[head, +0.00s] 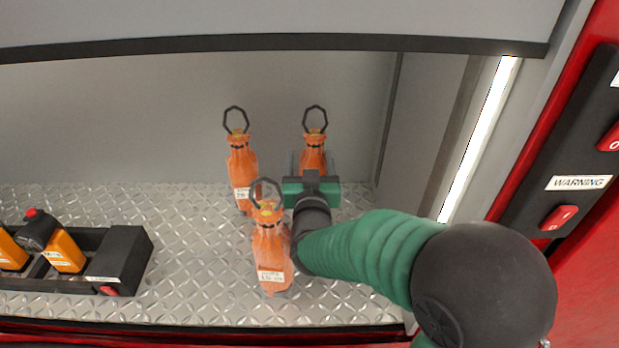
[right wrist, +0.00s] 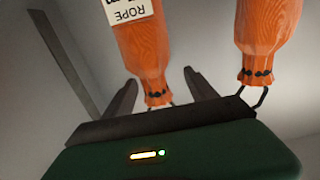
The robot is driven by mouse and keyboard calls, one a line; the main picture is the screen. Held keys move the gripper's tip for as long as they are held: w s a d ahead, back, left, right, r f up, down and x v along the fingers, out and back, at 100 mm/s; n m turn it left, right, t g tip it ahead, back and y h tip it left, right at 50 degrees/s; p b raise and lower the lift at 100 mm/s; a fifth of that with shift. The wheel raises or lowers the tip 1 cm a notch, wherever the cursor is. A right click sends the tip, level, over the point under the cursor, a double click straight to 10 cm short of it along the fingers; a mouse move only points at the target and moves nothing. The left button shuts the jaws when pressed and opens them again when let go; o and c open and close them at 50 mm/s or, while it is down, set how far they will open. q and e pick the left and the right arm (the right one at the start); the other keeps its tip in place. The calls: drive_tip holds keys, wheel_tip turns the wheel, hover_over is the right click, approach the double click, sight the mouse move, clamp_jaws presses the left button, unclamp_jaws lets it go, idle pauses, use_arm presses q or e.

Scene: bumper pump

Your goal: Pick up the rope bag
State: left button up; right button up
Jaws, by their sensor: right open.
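Three orange rope bags with black top loops stand on the metal shelf (head: 190,265) in the head view: a back right bag (head: 313,150), a back left bag (head: 240,165) and a front bag (head: 270,250). My right gripper (head: 312,168) is open in front of the back right bag, hiding its lower part. In the right wrist view, which looks upside down, the neck of one bag (right wrist: 147,55) with a ROPE label lies between the open fingers (right wrist: 158,88). Contact cannot be told. Another bag (right wrist: 268,40) hangs into view beside the right finger. My left gripper is out of view.
A black holder (head: 120,255) with orange-yellow devices (head: 65,250) sits at the left of the shelf. The compartment's right side wall (head: 430,130) and a light strip (head: 480,140) are close to my right arm. The front bag stands close beside my right wrist.

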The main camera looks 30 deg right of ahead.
sight(316, 154)
drive_tip(key=w+d+p, duration=0.1)
drive_tip(key=w+d, duration=0.1)
drive_tip(key=d, duration=0.1)
drive_tip(key=shift+w+r, duration=0.1)
drive_tip(key=shift+w, duration=0.25)
drive_tip(key=shift+w+d+f, duration=0.1)
drive_tip(key=shift+d+f, duration=0.1)
drive_tip(key=shift+d, duration=0.25)
drive_tip(key=shift+c, duration=0.9)
drive_tip(key=shift+a+r, duration=0.15)
drive_tip(key=shift+a, duration=0.5)
drive_tip(key=c, duration=1.2)
clamp_jaws()
drive_tip(key=shift+d, duration=0.1)
drive_tip(key=shift+d, duration=0.1)
drive_tip(key=shift+d, duration=0.2)
